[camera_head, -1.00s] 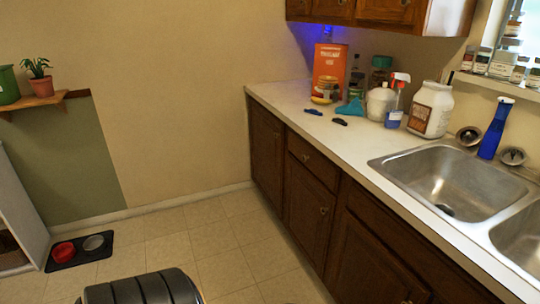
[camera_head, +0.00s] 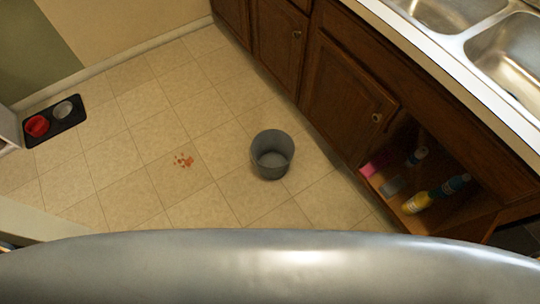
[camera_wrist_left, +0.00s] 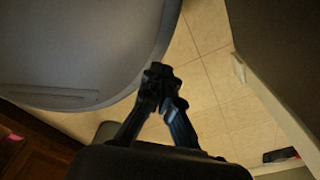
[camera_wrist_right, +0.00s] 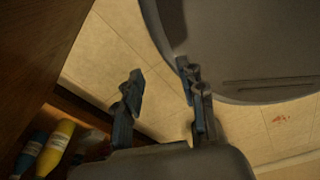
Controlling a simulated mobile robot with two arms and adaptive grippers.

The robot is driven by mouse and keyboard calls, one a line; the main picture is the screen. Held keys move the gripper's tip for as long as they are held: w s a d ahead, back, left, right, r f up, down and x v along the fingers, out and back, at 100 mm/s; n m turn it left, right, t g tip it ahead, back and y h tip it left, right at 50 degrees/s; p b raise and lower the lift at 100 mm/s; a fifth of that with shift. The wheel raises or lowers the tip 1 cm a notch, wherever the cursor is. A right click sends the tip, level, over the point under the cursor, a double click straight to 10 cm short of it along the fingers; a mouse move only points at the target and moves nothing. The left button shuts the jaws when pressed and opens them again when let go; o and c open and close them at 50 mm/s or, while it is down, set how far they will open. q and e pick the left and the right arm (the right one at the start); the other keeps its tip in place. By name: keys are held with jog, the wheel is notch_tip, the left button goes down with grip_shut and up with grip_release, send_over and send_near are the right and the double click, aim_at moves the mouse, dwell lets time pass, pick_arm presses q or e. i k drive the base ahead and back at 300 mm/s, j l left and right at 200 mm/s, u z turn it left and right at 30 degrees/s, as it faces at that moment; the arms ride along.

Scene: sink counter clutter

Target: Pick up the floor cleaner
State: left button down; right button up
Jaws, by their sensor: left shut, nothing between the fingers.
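In the head view, a yellow bottle (camera_head: 416,203) and a dark teal bottle (camera_head: 455,185) lie or lean inside the open cabinet under the sink. The right wrist view shows a yellow bottle (camera_wrist_right: 55,147) and a blue bottle (camera_wrist_right: 31,152) at lower left. I cannot read the labels, so I cannot tell which one is the floor cleaner. My right gripper (camera_wrist_right: 160,75) is open and empty, to the right of these bottles in its view and apart from them. My left gripper (camera_wrist_left: 165,86) is shut and empty above the floor. Neither gripper shows in the head view.
A grey bucket (camera_head: 272,155) stands on the tiled floor. A reddish spill (camera_head: 184,160) lies to its left. A pink item (camera_head: 375,166) is also in the cabinet (camera_head: 407,229). The counter with sinks (camera_head: 505,55) is above. Pet bowls on a black mat (camera_head: 72,124) are at far left.

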aim_at(423, 200)
jog(key=z, duration=1.85)
